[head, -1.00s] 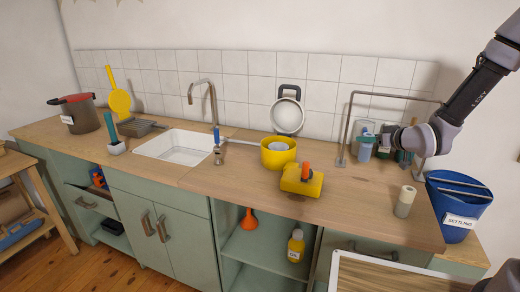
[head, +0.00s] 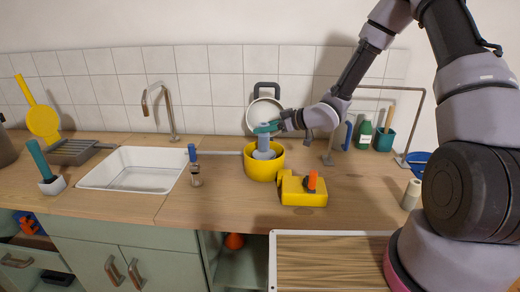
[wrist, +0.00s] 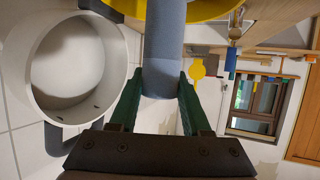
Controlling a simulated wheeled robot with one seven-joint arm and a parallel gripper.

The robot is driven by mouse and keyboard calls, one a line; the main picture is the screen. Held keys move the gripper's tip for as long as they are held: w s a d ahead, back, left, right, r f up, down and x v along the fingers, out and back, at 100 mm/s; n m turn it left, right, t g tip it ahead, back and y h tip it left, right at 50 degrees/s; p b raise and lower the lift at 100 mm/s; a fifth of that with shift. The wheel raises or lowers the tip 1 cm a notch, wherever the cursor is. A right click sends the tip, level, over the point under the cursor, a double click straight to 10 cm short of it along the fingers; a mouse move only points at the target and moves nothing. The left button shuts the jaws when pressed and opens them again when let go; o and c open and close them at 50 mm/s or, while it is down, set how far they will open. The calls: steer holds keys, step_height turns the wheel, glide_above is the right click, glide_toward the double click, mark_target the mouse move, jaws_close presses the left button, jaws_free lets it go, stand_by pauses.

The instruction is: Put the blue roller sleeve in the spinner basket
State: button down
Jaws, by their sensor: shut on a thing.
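The blue roller sleeve (head: 263,143), a grey-blue cylinder, stands roughly upright at the mouth of the yellow spinner basket (head: 263,172) on the counter. My gripper (head: 268,129) is shut on its upper end, above the rim. In the wrist view the sleeve (wrist: 165,45) runs between the green fingers (wrist: 160,92) toward the yellow rim (wrist: 210,9). A paler blue-grey part shows inside the basket below the sleeve. The sleeve's lower end is hidden, so I cannot tell how deep it reaches or whether it rests on anything.
A yellow block-shaped item with an orange knob (head: 304,190) stands close right of the basket. A white round pan (head: 264,115) leans on the tiles behind. A metal rail frame (head: 424,120) stands right. The sink (head: 140,168) is left; the counter front (head: 215,208) is clear.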

mark_target(264, 143)
steer(key=shift+f, duration=2.95)
steer(key=shift+f, duration=0.1)
steer(key=shift+c, duration=1.8)
jaws_free()
steer(key=shift+f, duration=0.1)
